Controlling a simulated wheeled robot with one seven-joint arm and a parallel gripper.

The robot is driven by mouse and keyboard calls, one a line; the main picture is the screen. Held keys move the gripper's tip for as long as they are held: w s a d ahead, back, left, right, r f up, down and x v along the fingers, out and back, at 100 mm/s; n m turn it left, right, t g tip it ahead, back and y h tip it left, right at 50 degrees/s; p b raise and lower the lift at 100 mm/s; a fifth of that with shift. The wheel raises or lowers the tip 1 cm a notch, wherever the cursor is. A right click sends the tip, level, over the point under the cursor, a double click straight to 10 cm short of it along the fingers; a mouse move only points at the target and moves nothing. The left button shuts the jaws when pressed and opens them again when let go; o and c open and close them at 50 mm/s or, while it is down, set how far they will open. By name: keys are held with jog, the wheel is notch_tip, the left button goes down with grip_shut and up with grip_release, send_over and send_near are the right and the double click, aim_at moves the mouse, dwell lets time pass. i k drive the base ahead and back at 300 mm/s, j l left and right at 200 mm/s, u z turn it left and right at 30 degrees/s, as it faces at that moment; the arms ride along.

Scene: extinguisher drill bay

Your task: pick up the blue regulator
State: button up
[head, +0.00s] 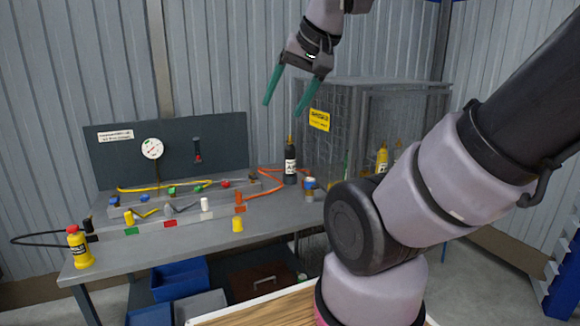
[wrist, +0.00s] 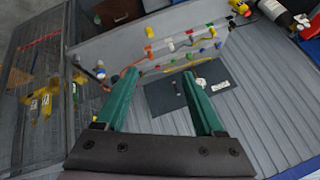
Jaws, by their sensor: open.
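A small upright piece with a blue band and pale top (head: 310,183) stands at the bench's right end, beside the black bottle (head: 290,166). A small blue-topped piece (head: 114,201) sits at the left end of the low rack; I cannot tell for certain which is the blue regulator. My gripper (head: 283,108) is open and empty, its green fingers pointing down, high above the bench in the head view. In the wrist view my fingers (wrist: 159,75) are spread apart with nothing gripped between them.
The bench (head: 190,262) also holds a yellow bottle (head: 80,250), a yellow piece (head: 238,223), and a rack with several coloured fittings and hoses. A back panel with a gauge (head: 152,148) stands behind. A wire cage (head: 345,110) is at the right.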

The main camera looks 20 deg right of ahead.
aim_at(309, 181)
jog(key=i+l+u, duration=0.1)
jog(key=l, duration=0.3)
jog(key=i+l+u, duration=0.1)
jog(key=l, duration=0.3)
jog(key=i+l+u, duration=0.1)
jog(key=i+l, duration=0.15)
jog(key=l, duration=0.15)
jog(key=i+l+u, duration=0.15)
jog(key=l, duration=0.25)
jog(key=l+u, duration=0.1)
jog(key=l, duration=0.35)
